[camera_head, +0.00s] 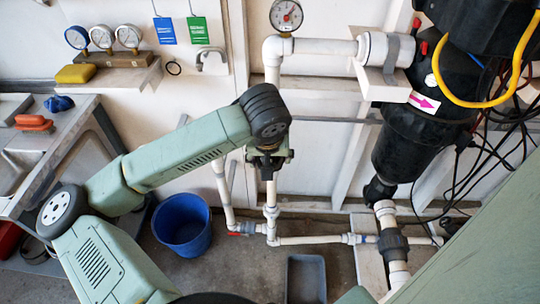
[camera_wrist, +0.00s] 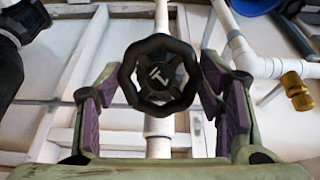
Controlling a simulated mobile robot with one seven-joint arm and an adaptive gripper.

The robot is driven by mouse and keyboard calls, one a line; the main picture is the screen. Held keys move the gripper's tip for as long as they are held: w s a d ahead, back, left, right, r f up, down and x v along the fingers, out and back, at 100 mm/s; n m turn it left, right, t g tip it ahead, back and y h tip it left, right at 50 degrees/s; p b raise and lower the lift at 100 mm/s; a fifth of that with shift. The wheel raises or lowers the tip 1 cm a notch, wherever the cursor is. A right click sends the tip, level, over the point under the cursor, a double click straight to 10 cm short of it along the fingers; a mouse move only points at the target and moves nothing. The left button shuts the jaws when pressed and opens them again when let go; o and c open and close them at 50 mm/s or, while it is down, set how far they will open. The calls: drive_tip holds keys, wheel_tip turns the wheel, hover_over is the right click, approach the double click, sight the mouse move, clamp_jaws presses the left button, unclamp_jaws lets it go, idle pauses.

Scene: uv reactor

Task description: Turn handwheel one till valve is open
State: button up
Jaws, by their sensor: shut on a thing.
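The black handwheel (camera_wrist: 160,75) is in the middle of the wrist view, on a white vertical pipe (camera_wrist: 158,138). It has a scalloped rim and a pale mark on its hub that I cannot read surely. My gripper (camera_wrist: 160,88) has its purple-padded fingers on the left and right sides of the handwheel, shut on it. In the head view my gripper (camera_head: 269,163) is at the vertical white pipe, below the pressure gauge (camera_head: 286,16). There my wrist hides the handwheel. Whether the valve is open cannot be told.
A black reactor vessel (camera_head: 412,125) with hanging cables stands at the right. A blue bucket (camera_head: 182,223) and grey tray (camera_head: 305,278) are on the floor. A sink bench (camera_head: 88,128) is at the left. A brass fitting (camera_wrist: 297,92) sits right of the handwheel.

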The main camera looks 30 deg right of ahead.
drive_tip(key=shift+f+b, duration=0.25)
drive_tip(key=shift+b, duration=0.9)
drive_tip(key=shift+c, duration=0.4)
